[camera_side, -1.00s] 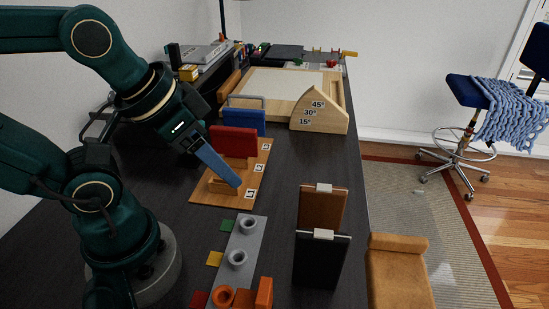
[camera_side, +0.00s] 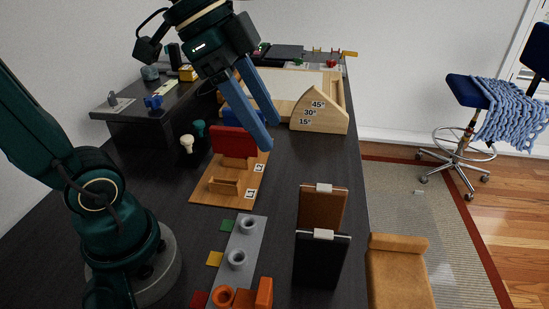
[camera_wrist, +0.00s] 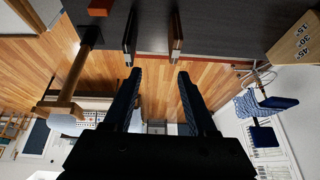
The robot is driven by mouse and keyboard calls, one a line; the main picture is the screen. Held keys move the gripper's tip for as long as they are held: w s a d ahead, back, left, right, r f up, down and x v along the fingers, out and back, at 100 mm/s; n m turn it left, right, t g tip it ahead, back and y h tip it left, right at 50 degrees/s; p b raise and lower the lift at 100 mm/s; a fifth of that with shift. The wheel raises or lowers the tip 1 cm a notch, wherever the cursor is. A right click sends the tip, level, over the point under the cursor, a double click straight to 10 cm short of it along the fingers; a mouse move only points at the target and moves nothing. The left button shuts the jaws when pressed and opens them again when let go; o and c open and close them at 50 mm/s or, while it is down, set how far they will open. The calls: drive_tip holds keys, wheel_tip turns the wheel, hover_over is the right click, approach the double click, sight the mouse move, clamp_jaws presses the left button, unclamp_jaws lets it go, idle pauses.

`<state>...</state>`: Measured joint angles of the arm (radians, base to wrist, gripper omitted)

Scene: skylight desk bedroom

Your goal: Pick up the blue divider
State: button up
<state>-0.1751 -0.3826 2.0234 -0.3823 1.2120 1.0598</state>
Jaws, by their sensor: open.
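The blue divider (camera_side: 231,114) stands behind the red divider (camera_side: 234,143) in the side view, and my gripper's fingers cover much of it. The red divider stands upright on a wooden base (camera_side: 229,193) with labelled slots. My gripper (camera_side: 268,135) has long blue fingers, apart and empty, pointing down and to the right in front of the blue divider. In the wrist view my gripper (camera_wrist: 159,74) also shows spread fingers with nothing between them. The blue divider does not show there.
Brown (camera_side: 323,206) and black (camera_side: 321,260) clipboards stand at the desk's right edge. A grey rail with pegs (camera_side: 241,245) lies in front. A wooden angle block (camera_side: 319,112) stands behind right. A chair (camera_side: 462,90) stands off the desk.

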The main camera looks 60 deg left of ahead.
drive_tip(key=w+a+r+m+h, duration=0.2)
drive_tip(key=w+a+m+h, duration=0.15)
drive_tip(key=w, duration=0.45)
drive_tip(key=n+t+h, duration=0.2)
drive_tip(key=n+t, duration=0.2)
drive_tip(key=t, duration=0.1)
hover_over(259, 111)
drive_tip(key=s+a, duration=0.3)
drive_tip(key=f, duration=1)
drive_tip(key=shift+w+f, duration=0.2)
drive_tip(key=shift+f, duration=0.05)
drive_tip(key=shift+s+f, duration=0.1)
drive_tip(key=shift+f, duration=0.25)
wheel_tip(259, 111, down, 3)
drive_tip(key=shift+f+g, duration=0.15)
drive_tip(key=shift+g, duration=0.15)
wheel_tip(259, 111, down, 3)
drive_tip(key=shift+r, duration=0.2)
drive_tip(key=shift+x, duration=1.2)
drive_tip(key=shift+w+d+f, duration=0.2)
clamp_jaws()
